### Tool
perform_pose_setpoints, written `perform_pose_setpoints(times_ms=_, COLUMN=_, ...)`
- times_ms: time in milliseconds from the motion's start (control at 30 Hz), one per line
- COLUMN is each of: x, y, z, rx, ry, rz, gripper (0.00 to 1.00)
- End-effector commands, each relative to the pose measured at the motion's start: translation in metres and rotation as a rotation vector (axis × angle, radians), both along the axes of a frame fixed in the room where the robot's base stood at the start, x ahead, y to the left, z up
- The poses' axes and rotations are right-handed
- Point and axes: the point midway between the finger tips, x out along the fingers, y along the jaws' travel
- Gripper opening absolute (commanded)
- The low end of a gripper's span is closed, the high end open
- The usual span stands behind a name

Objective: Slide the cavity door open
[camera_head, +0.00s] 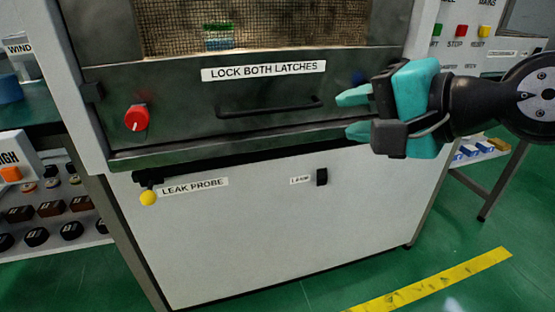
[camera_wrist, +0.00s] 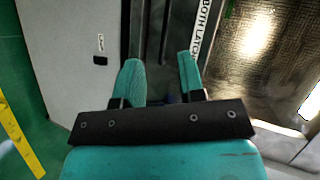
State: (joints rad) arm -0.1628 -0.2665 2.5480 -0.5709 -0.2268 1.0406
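The cavity door (camera_head: 180,95) is a dark panel with a mesh window (camera_head: 270,25), a label reading LOCK BOTH LATCHES (camera_head: 264,70) and a black bar handle (camera_head: 268,108). A red knob (camera_head: 137,118) sits at its left. My gripper (camera_head: 352,115) is open and empty, to the right of the handle, in front of the door's right part. In the wrist view the two teal fingertips (camera_wrist: 160,75) stand apart, with the door's dark lower strip behind them. A blue thing (camera_head: 359,76) on the door's right is mostly hidden by my gripper.
Below the door is a white cabinet front (camera_head: 280,230) with a LEAK PROBE label (camera_head: 193,187), a yellow ball (camera_head: 148,198) and a small black switch (camera_head: 322,177). A shelf of dark parts (camera_head: 50,215) stands at left. A button panel (camera_head: 470,32) is at upper right.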

Motion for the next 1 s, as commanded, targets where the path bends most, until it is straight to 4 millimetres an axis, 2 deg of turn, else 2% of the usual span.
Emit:
perform_pose_setpoints(times_ms=33, x=0.006, y=-0.002, z=-0.025, rx=0.066, ry=-0.002, rz=-0.039, gripper=0.36)
perform_pose_setpoints(times_ms=133, x=0.013, y=-0.004, z=-0.030, rx=0.177, ry=-0.004, rz=-0.097, gripper=0.36)
perform_pose_setpoints(times_ms=300, x=0.019, y=-0.007, z=-0.030, rx=0.275, ry=-0.004, rz=-0.139, gripper=0.36)
perform_pose_setpoints(times_ms=467, x=0.026, y=-0.002, z=-0.024, rx=0.289, ry=0.000, rz=-0.143, gripper=0.36)
perform_pose_setpoints(times_ms=667, x=0.041, y=0.011, z=-0.026, rx=0.284, ry=0.005, rz=-0.142, gripper=0.36)
perform_pose_setpoints(times_ms=867, x=0.066, y=0.032, z=-0.035, rx=0.282, ry=0.002, rz=-0.141, gripper=0.36)
perform_pose_setpoints(times_ms=1000, x=0.071, y=0.038, z=-0.032, rx=0.282, ry=0.002, rz=-0.122, gripper=0.36)
